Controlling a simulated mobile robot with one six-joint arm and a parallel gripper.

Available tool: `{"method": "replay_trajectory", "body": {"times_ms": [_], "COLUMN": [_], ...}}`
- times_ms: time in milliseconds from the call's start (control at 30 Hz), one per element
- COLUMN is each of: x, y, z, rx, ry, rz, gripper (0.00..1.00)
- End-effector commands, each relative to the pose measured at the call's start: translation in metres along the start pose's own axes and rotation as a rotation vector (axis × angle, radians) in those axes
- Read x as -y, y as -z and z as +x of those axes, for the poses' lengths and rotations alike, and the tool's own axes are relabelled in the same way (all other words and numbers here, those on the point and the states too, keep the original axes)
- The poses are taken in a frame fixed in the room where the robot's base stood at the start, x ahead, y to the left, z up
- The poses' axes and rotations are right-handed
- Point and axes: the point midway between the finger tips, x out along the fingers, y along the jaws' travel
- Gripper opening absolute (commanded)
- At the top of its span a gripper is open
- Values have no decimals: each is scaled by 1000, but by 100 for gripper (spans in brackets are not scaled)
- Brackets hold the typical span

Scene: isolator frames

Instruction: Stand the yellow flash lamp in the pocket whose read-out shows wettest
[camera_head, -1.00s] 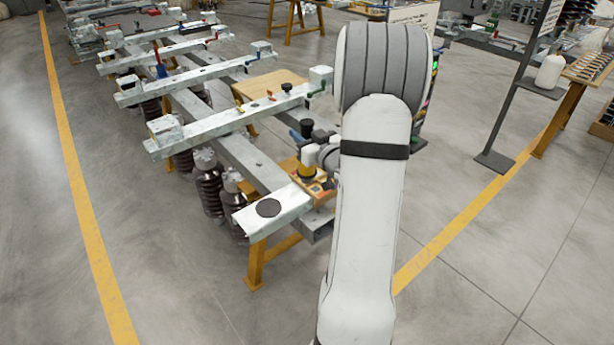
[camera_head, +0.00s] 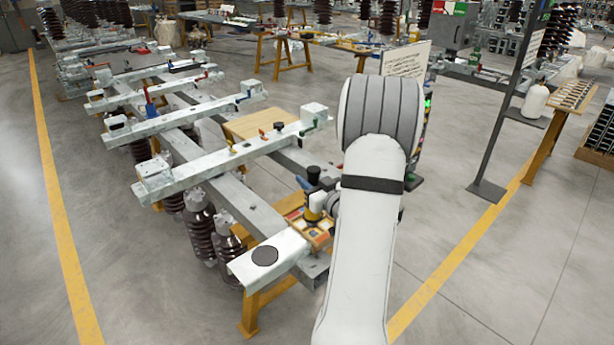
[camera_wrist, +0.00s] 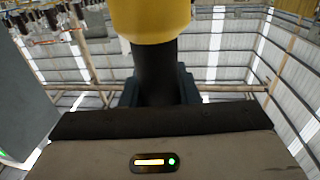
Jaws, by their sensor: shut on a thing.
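The yellow flash lamp (camera_wrist: 150,18) shows in the wrist view as a broad yellow head on a black body. My gripper (camera_wrist: 156,85) is shut on that black body, with the yellow head beyond the jaws. In the head view my gripper is mostly hidden behind my arm. A small black and yellow object (camera_head: 314,205) shows just left of my arm, above a small wooden tray with coloured parts (camera_head: 322,236); I cannot tell whether it is the lamp. No pocket or read-out can be made out.
A grey steel frame (camera_head: 240,195) with cross beams and brown insulators stands left of my arm. A dark disc (camera_head: 265,255) lies on its near beam end. A lettered board (camera_head: 405,60) stands behind my arm. A sign post (camera_head: 510,110) stands right. The floor between is clear.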

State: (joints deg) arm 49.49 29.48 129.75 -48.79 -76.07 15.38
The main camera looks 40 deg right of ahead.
Motion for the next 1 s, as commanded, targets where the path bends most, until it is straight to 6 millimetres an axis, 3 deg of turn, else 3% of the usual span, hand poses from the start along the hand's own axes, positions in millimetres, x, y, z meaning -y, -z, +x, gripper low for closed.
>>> {"method": "replay_trajectory", "body": {"times_ms": [267, 733, 767, 1000], "x": [-2, -2, -2, -2], "y": [-30, -35, -37, -36], "z": [-1, -1, -2, -2], "rx": [-2, -4, 1, 2], "ry": [-4, -5, -5, -6], "rz": [0, -2, 1, 1], "gripper": [0, 0, 30, 49]}}
